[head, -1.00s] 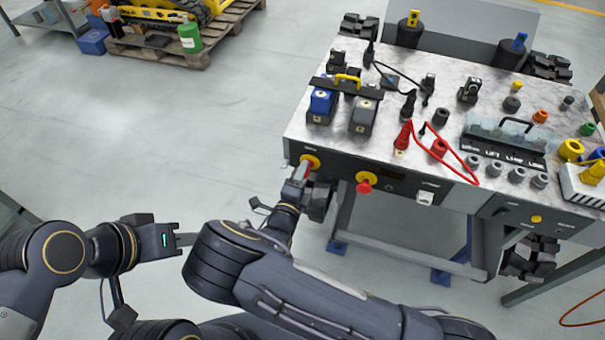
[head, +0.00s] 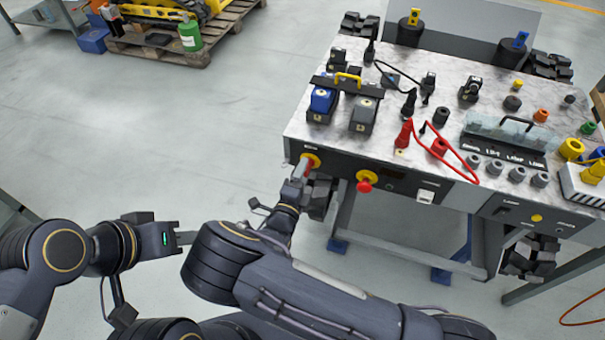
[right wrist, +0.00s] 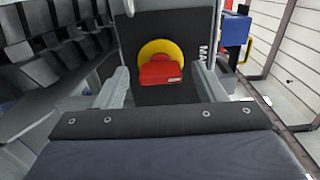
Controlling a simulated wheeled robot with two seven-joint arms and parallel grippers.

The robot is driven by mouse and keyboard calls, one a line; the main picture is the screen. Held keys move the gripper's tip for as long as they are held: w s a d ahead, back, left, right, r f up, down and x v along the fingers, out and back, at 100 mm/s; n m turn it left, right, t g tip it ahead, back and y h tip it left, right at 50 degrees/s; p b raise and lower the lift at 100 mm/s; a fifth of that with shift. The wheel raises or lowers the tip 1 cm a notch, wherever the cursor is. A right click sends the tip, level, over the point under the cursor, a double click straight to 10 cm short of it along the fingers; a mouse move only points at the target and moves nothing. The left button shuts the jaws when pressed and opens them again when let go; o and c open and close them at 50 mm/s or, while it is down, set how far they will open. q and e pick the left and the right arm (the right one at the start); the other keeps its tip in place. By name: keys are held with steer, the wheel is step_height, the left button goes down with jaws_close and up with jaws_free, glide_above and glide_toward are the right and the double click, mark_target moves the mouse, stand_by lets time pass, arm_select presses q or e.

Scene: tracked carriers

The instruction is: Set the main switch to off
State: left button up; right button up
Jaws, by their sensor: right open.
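The main switch is a red handle on a yellow disc (head: 311,160) at the left end of the bench's front panel. In the right wrist view the red handle (right wrist: 161,72) lies wide and flat across the yellow disc. My right gripper (head: 302,172) is at the switch. In the right wrist view its fingers (right wrist: 160,88) are open, one on each side of the handle, with gaps between. My left gripper (head: 190,238) is over the floor, away from the bench; I cannot tell its jaw opening.
A red knob on a yellow disc (head: 366,181) is just right of the switch. The metal bench top (head: 310,138) carries blue and grey blocks, a red cable and several plugs. A pallet (head: 190,50) stands far back. The floor left of the bench is clear.

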steer(key=v, duration=0.7)
steer(key=shift+s, duration=0.15)
steer(key=s+d+r+m+g+h+p, duration=0.1)
steer(key=s+d+r+m+g, duration=0.1)
steer(key=d+r+m+g, duration=0.5)
steer(key=s+d+m+g+p, duration=0.1)
steer(key=s+d+m+g, duration=0.2)
steer(key=d+m, duration=0.5)
steer(key=s+d+r+m+g+h, duration=0.15)
steer(key=d+r+m+g, duration=0.3)
steer(key=m, duration=0.65)
steer(key=s+d+r+m+t+y+p, duration=0.3)
steer(key=s+r+m+y, duration=0.9)
steer(key=m, duration=1.4)
steer(key=s+d+r, duration=0.1)
steer(key=s+r, duration=0.2)
steer(key=shift+d, duration=0.2)
